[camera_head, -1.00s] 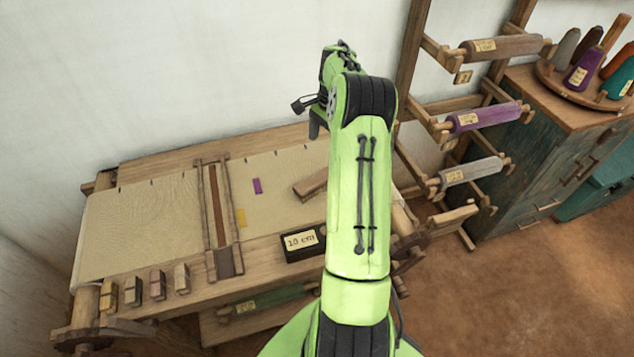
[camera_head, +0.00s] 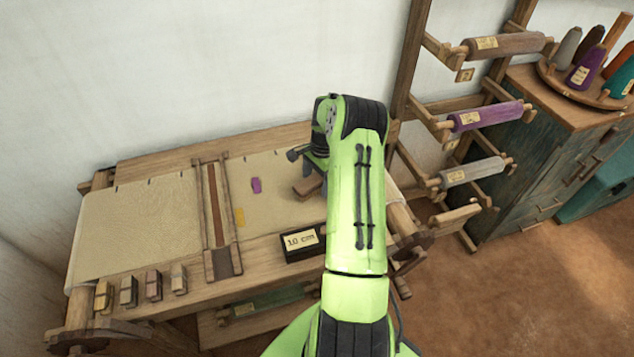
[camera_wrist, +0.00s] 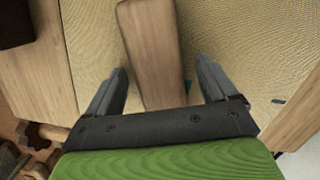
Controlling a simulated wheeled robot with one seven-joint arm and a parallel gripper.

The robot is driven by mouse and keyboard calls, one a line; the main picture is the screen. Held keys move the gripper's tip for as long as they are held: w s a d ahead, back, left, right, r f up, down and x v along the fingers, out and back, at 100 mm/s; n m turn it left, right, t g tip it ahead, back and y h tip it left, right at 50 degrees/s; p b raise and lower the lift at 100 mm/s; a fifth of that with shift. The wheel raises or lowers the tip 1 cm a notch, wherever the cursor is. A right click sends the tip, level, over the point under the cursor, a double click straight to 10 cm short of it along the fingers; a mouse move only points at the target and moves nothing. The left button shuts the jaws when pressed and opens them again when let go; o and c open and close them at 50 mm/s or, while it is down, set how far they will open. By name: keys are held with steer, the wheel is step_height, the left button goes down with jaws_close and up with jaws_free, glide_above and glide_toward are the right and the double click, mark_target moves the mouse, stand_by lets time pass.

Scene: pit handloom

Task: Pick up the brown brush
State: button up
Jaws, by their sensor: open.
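The brown brush (camera_head: 306,186) lies on the cream cloth of the loom, in the head view partly hidden behind my arm. In the wrist view a wooden piece, which looks like the brush (camera_wrist: 153,50), runs from the top edge down between my fingers. My gripper (camera_wrist: 161,82) is open, with one finger on each side of the wood and a gap showing on both sides. I cannot tell how high the fingers are above the cloth.
A black box labelled 10 cm (camera_head: 301,244) sits on the loom's front beam, near my arm. A wooden frame (camera_head: 218,215) crosses the cloth (camera_head: 133,223) to the left. A spool rack (camera_head: 482,115) stands to the right.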

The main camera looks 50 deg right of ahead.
mark_target(317, 177)
steer(key=c, duration=1.1)
step_height(317, 177, up, 10)
steer(key=shift+r+p, duration=0.1)
steer(key=shift+p, duration=0.5)
